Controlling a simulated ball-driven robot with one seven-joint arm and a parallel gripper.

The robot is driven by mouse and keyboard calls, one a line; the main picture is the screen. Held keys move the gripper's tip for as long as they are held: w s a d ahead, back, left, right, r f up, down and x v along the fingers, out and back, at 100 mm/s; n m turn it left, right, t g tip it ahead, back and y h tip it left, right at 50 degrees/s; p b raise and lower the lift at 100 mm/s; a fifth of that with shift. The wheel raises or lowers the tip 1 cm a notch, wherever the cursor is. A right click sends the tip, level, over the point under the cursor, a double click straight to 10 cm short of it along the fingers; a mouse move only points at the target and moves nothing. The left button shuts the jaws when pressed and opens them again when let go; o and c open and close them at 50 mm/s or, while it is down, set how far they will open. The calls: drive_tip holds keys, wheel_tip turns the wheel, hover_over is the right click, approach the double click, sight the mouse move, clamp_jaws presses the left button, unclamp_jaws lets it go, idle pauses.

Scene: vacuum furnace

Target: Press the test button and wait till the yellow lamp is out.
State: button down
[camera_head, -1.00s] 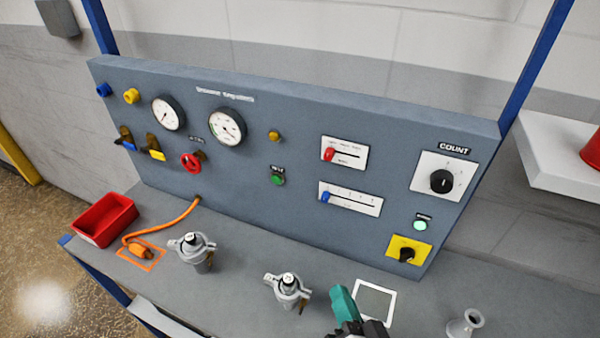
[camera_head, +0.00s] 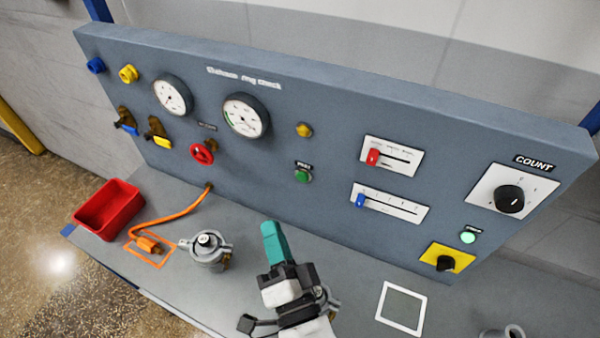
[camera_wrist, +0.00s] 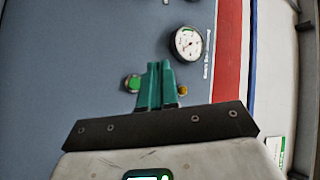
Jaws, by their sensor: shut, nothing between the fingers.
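The green test button (camera_head: 303,174) sits on the blue-grey panel, under a small label. In the wrist view the green button (camera_wrist: 132,83) is just left of my fingertips. The yellow lamp (camera_head: 304,130) is above the button; it looks dull amber, and I cannot tell surely whether it is lit. In the wrist view the lamp (camera_wrist: 182,90) is just right of my fingers. My gripper (camera_head: 272,228) has teal fingers and is shut and empty. It is in front of the panel, below and left of the button, apart from it. The fingers also show in the wrist view (camera_wrist: 159,68).
The panel carries gauges (camera_head: 246,115), a red valve wheel (camera_head: 203,153), sliders (camera_head: 390,203), a COUNT knob (camera_head: 509,199) and a pale green lamp (camera_head: 468,237). On the bench are a red bin (camera_head: 107,208), an orange cable (camera_head: 170,217) and a grey clamp fitting (camera_head: 207,249), with another partly behind my gripper.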

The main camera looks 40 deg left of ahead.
sight(302, 177)
drive_tip(key=shift+w, duration=0.1)
drive_tip(key=w+a+b, duration=0.2)
drive_tip(key=w+b, duration=0.4)
drive_tip(key=w, duration=0.2)
drive_tip(key=shift+w, duration=0.2)
drive_tip(key=shift+w+b, duration=0.1)
drive_tip(key=shift+b, duration=0.2)
idle(1.7)
drive_tip(key=shift+w, duration=0.35)
drive_tip(key=shift+w+a+b, duration=0.15)
drive_tip(key=shift+w+b, duration=0.15)
drive_tip(key=shift+b, duration=0.15)
idle(0.5)
drive_tip(key=shift+s, duration=0.1)
drive_tip(key=shift+s+d+p, duration=0.2)
drive_tip(key=shift+s+p, duration=0.35)
drive_tip(key=shift+s, duration=0.1)
